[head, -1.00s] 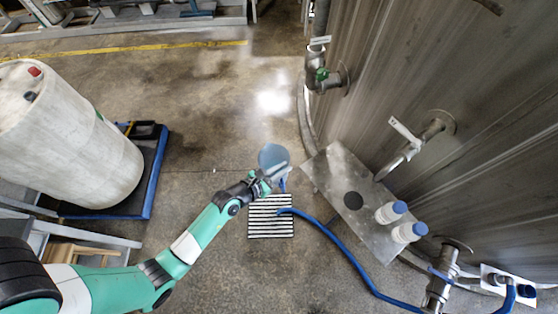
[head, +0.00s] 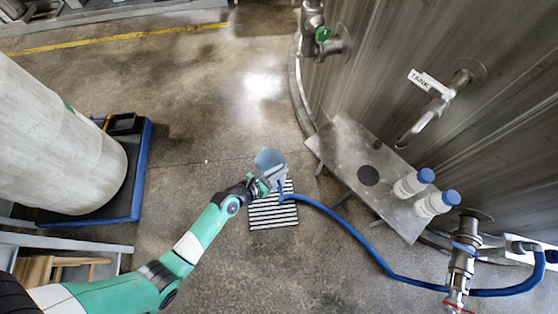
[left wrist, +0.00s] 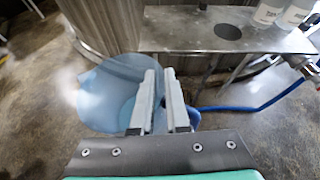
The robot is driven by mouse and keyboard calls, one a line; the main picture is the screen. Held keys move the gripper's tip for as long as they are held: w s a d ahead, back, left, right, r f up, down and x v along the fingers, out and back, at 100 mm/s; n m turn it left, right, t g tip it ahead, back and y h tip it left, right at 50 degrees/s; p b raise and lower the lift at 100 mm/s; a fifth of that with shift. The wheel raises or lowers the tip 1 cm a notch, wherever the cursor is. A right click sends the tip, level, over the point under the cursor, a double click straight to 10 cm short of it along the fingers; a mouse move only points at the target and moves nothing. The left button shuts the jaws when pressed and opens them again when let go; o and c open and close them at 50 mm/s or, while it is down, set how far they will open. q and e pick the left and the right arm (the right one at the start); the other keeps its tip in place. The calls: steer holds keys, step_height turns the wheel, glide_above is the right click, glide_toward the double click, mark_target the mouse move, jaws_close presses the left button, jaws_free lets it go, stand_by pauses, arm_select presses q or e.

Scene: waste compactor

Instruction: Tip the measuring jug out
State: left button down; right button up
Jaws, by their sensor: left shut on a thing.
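The measuring jug (head: 270,160) is a translucent bluish vessel at the end of my left arm in the head view. In the left wrist view the jug (left wrist: 112,92) lies just beyond and left of the fingers, with a bluish inside. My left gripper (head: 264,184) is shut on the jug, and it also shows in the left wrist view (left wrist: 163,100). The jug is held above the floor by the far edge of a striped drain grate (head: 272,213). Whether liquid is in it, I cannot tell. My right gripper is not in view.
A metal shelf (head: 345,150) with two blue-capped white bottles (head: 413,183) stands right, below a tap (head: 425,120) labelled TANK on the large steel tank. A blue hose (head: 350,240) runs from the grate to the right. A white drum (head: 60,140) stands on a blue-edged platform at left.

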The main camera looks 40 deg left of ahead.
arm_select(q)
steer(key=w+a+n+g+h+b, duration=0.1)
steer(key=a+n+h+b, duration=0.1)
steer(key=b, duration=0.1)
steer(key=w+a+n+g+h+b, duration=0.1)
steer(key=a+n+h+b, duration=0.1)
steer(key=n+h+b, duration=0.1)
steer(key=w+a+r+n+g+h+b, duration=0.1)
steer(key=a+n+g+h+b, duration=0.1)
steer(key=a+n+h+b, duration=0.1)
steer(key=shift+w+a+b, duration=0.1)
steer(key=shift+w+b, duration=0.2)
steer(key=shift+b, duration=0.4)
steer(key=shift+w+a+r+n+h+b, duration=0.15)
steer(key=shift+a+n+h+b, duration=0.15)
steer(key=shift+h+b, duration=0.25)
stand_by(2.0)
